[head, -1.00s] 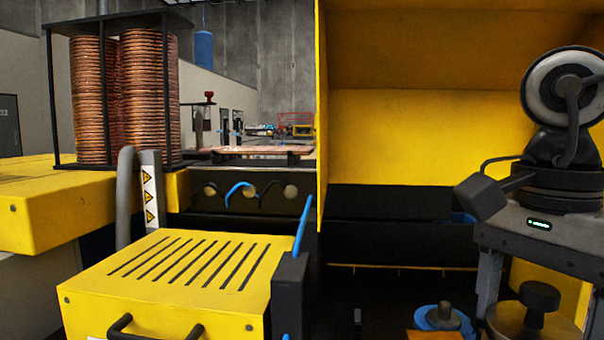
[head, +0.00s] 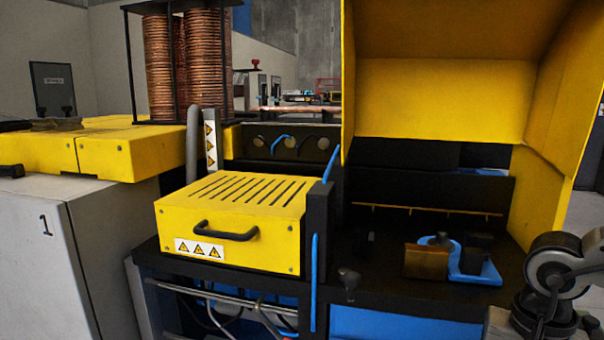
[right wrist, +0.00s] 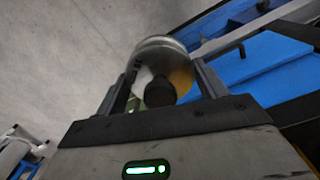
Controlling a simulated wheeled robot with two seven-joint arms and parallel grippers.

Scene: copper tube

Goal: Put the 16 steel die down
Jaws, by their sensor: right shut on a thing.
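In the right wrist view my right gripper (right wrist: 163,88) is shut on the steel die (right wrist: 152,47), a round shiny metal piece with a dark knob at its centre. One finger is on each side of it. Blurred grey floor and blue panels show behind the die. In the head view part of my right arm shows at the bottom right corner; the die cannot be made out there. My left gripper is in neither current view.
A dark bench top (head: 385,292) carries a brass-coloured block (head: 426,262) and a blue fixture (head: 478,274). A small dark knob (head: 348,279) stands near its front edge. A yellow slotted box (head: 228,221) is at left, a yellow hood (head: 430,97) behind.

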